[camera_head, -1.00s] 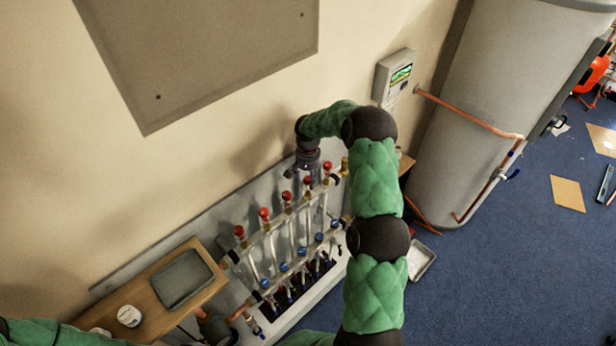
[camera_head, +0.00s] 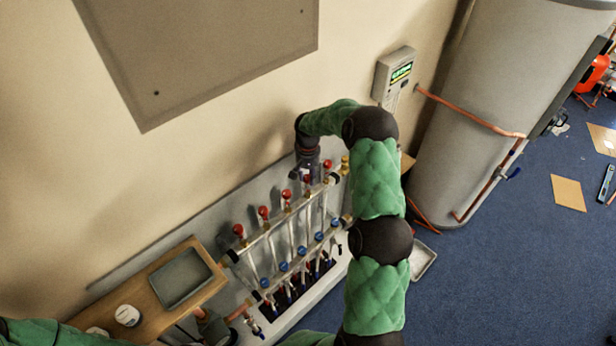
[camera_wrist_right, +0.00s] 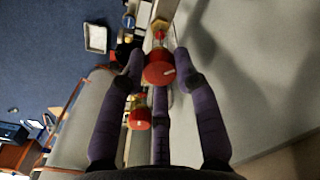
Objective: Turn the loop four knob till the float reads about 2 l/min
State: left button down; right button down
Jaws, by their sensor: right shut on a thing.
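My right gripper (camera_head: 307,176) is at the fourth red knob (camera_head: 307,181) from the left. In the right wrist view this red knob (camera_wrist_right: 159,68), with a white mark on its face, sits between the fingertips of my right gripper (camera_wrist_right: 160,75), which is shut on it. A neighbouring red knob (camera_wrist_right: 140,118) shows beside the fingers. The float's reading is too small to tell. My left gripper is not in view.
A wooden shelf (camera_head: 212,284) with a grey tray (camera_head: 180,278) stands left of the manifold. A wall controller (camera_head: 394,76) and a grey cylinder (camera_head: 465,110) with copper pipe stand to the right. A white tray (camera_head: 424,262) lies on the blue floor.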

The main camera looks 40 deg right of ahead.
aim_at(308, 177)
jog(key=n+b, duration=0.1)
jog(key=n, duration=0.3)
jog(key=shift+n, duration=0.3)
jog(key=shift+n+b, duration=0.3)
jog(key=shift+n, duration=1.7)
jog(key=c, duration=0.9)
grip_release()
notch_tip(308, 177, up, 12)
jog(key=shift+f, duration=0.1)
